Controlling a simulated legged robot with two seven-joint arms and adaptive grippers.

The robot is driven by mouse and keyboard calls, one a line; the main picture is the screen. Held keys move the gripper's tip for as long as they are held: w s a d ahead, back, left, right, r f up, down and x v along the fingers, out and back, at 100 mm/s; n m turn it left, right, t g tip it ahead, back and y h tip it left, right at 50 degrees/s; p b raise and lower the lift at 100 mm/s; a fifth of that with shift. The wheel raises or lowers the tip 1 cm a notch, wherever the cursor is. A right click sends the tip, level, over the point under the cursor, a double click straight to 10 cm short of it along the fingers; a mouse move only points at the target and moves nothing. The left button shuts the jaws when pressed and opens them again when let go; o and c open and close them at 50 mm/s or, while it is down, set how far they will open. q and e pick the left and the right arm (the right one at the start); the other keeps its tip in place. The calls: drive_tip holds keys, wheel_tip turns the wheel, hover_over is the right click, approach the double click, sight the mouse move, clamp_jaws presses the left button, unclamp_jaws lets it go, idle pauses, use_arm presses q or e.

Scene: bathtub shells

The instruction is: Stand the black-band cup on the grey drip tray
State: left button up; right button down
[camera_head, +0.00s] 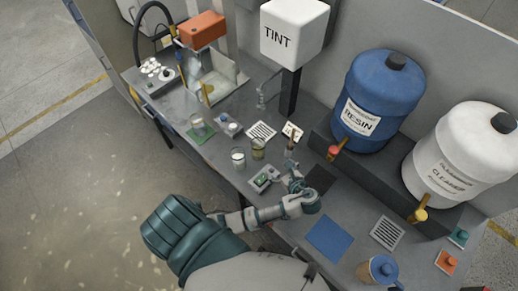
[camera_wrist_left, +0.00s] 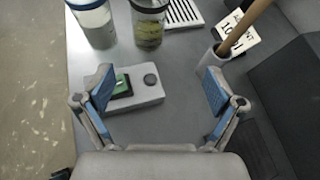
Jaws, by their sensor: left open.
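Two clear cups stand on the bench: one with whitish contents (camera_head: 238,158), also in the wrist view (camera_wrist_left: 92,24), and one with yellow-green contents (camera_head: 258,149), also there (camera_wrist_left: 148,30). Another clear cup (camera_head: 198,124) stands farther left on a green mat. My left gripper (camera_wrist_left: 158,86) is open and empty above a small white device (camera_wrist_left: 138,94). My right gripper is not in view.
A grey holder with a wooden stick (camera_wrist_left: 222,52) stands to the right. The TINT box (camera_head: 293,28), blue RESIN drum (camera_head: 380,95) and white CLEANER drum (camera_head: 455,155) line the back. A blue mat (camera_head: 330,238) is bare.

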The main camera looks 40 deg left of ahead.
sight(262, 151)
use_arm(q)
drive_tip(key=shift+m+y, duration=0.3)
drive_tip(key=shift+y, duration=0.2)
drive_tip(key=x, duration=0.7)
drive_tip(key=s+p+x, duration=0.1)
drive_tip(key=x, duration=0.2)
drive_tip(key=shift+a+r, duration=0.2)
drive_tip(key=shift+a, duration=0.45)
drive_tip(key=shift+p+x, duration=0.3)
drive_tip(key=shift+x, duration=2.4)
drive_tip(key=shift+s, duration=0.2)
drive_tip(key=c, duration=1.3)
drive_tip(key=shift+c, duration=0.9)
